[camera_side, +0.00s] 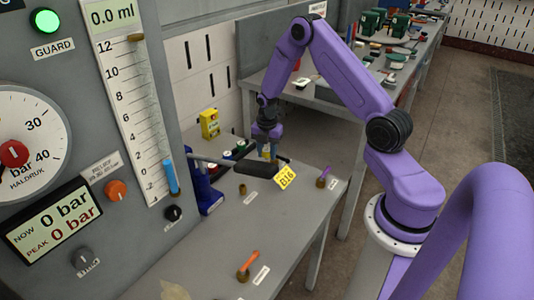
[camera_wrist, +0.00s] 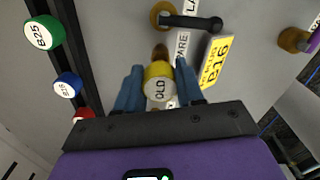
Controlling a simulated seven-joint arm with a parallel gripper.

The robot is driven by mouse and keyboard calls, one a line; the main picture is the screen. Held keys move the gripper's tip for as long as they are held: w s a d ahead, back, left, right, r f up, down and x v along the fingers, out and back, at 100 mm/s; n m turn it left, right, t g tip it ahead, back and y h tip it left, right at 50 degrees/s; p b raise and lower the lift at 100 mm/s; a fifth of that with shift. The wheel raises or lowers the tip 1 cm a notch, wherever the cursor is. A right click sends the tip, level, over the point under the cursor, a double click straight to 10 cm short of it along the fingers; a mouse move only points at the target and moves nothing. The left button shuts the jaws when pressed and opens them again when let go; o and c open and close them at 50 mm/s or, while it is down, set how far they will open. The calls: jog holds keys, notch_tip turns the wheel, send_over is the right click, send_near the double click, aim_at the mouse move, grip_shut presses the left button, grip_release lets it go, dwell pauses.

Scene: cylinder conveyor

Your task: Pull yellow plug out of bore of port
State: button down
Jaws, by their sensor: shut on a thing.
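In the wrist view a yellow plug (camera_wrist: 158,90) with a white end marked OLD sits between the two blue fingers of my gripper (camera_wrist: 160,82). The fingers are shut on it. A small brass-brown part (camera_wrist: 160,52) shows just past the plug; I cannot tell whether it is the port or part of the plug, nor whether the plug is in a bore. In the side view my gripper (camera_side: 267,153) points down at the bench behind a dark handle, which hides the plug and the fingertips.
A yellow B16 tag (camera_side: 285,177) lies by the dark handle (camera_side: 257,170). Brass sockets with a purple rod (camera_side: 322,182) and an orange rod (camera_side: 245,270) stand on the bench, with an empty-looking one (camera_side: 242,188). A dark rack holds a green cylinder (camera_wrist: 42,33) and others.

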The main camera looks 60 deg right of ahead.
aim_at(267, 149)
jog(key=shift+r, duration=3.55)
